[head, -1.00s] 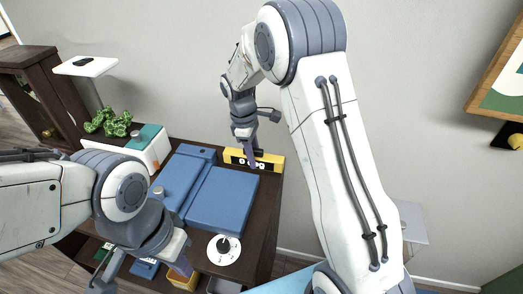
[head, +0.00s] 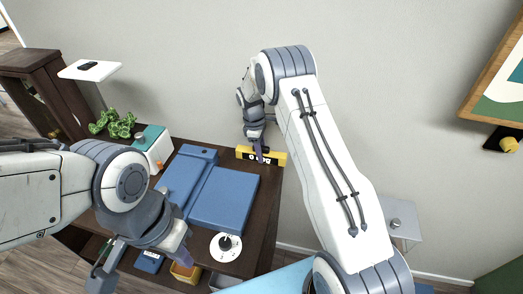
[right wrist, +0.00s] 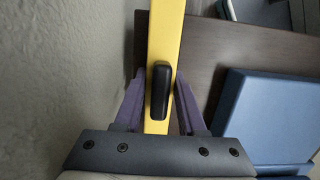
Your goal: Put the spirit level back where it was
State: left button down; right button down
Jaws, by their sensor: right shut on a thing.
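The spirit level (head: 245,152) is a yellow bar with black and white markings at the back right of the dark cabinet top, close to the wall. My right gripper (head: 260,156) is on it. In the right wrist view the yellow bar (right wrist: 164,30) runs between the two purple fingers of the right gripper (right wrist: 160,88), which are shut on it, with a black piece on the bar between them. Whether the bar touches the cabinet top cannot be told. My left gripper (head: 143,262) is open and empty in front of the cabinet, at lower left.
Blue cases (head: 225,200) lie on the cabinet top (head: 262,215) just in front of the level. A white disc with a black knob (head: 226,246) is near the front. A white and teal box (head: 152,146) and a green plant (head: 113,125) stand left. The wall (head: 200,80) is close behind.

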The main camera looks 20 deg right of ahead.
jog(key=shift+f, duration=0.2)
jog(key=c, duration=0.5)
grip_release()
